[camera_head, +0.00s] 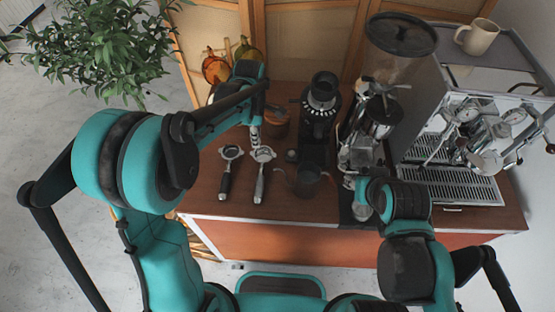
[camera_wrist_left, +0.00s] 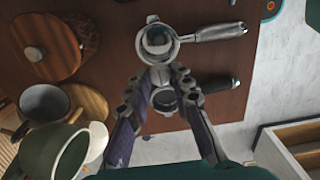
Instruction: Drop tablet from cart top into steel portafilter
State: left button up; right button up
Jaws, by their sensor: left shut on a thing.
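The steel portafilter (camera_head: 261,172), with a metal handle, lies on the cart top, its round basket toward the back. In the left wrist view its basket (camera_wrist_left: 158,42) is just beyond my fingertips and its handle points right. My left gripper (camera_head: 255,137) points down at the basket's back edge in the head view. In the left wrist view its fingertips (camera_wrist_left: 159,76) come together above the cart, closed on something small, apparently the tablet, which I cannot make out. My right gripper (camera_head: 358,183) is by the machines at the right; its fingers are unclear.
A black-handled portafilter (camera_head: 225,174) lies left of the steel one. A dark pitcher (camera_head: 307,180), a black grinder (camera_head: 319,105) and an espresso machine (camera_head: 450,150) stand to the right. A wooden-lidded canister (camera_head: 277,120) is behind. The cart's front strip is clear near the handles.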

pick_arm(q)
jog(key=shift+w+f, duration=0.15)
jog(key=b, duration=0.4)
send_over(259, 157)
notch_tip(259, 157, down, 6)
jog(key=shift+a+r, duration=0.15)
jog(key=o, duration=0.8)
jog(key=shift+c, duration=0.2)
jog(key=shift+r, duration=0.1)
notch_tip(259, 157, up, 12)
jog(key=shift+f, duration=0.1)
